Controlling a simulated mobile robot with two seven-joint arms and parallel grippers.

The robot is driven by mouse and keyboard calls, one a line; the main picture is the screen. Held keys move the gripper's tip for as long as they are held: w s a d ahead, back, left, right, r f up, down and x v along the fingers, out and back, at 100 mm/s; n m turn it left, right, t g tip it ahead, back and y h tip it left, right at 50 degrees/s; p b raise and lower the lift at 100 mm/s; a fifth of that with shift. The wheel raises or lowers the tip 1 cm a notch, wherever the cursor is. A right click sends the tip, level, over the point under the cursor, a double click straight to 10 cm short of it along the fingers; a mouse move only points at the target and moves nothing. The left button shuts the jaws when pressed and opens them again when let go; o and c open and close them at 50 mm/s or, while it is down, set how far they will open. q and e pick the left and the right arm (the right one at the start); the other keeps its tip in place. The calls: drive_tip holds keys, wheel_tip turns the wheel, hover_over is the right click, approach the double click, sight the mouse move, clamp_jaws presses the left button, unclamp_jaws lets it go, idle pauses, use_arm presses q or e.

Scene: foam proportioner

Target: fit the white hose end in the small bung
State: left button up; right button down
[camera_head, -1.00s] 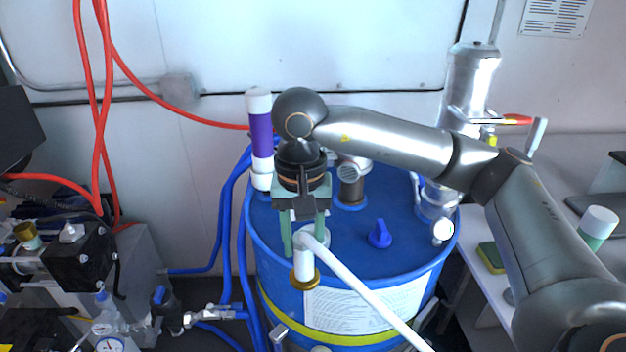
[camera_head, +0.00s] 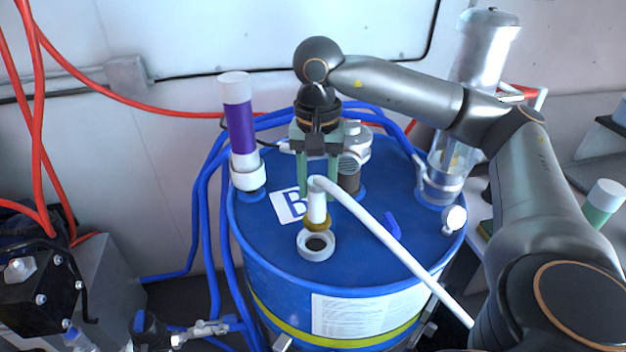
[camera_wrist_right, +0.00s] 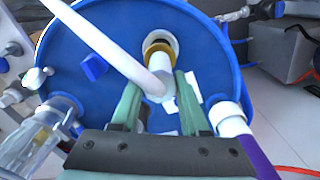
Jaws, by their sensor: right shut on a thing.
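The white hose end (camera_head: 317,207), with a brass collar at its lower tip, hangs roughly upright over the blue drum. My right gripper (camera_head: 318,188) points down and is shut on the hose end near its bend. The small bung (camera_head: 316,245) is a white ring with a dark hole on the drum top. In the head view the collar overlaps the ring's far edge, with the hole showing in front of it. In the right wrist view the collar (camera_wrist_right: 158,52) covers part of the bung ring (camera_wrist_right: 160,36). I cannot tell whether they touch. My left gripper is out of view.
The blue drum (camera_head: 275,235) also carries a purple-and-white tube (camera_head: 239,125) at left, a blue handle (camera_head: 392,224), a grey fitting (camera_head: 354,160) and a clear cylinder (camera_head: 447,170) at right. The hose's free length (camera_head: 400,255) runs across the drum to the lower right.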

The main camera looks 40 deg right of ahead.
sight(316, 210)
wheel_tip(316, 210, down, 4)
drive_tip(key=b, duration=0.3)
drive_tip(key=shift+f, duration=0.3)
idle(1.1)
drive_tip(key=shift+f+b, duration=0.55)
drive_tip(key=shift+b, duration=0.1)
drive_tip(key=c, duration=0.7)
unclamp_jaws()
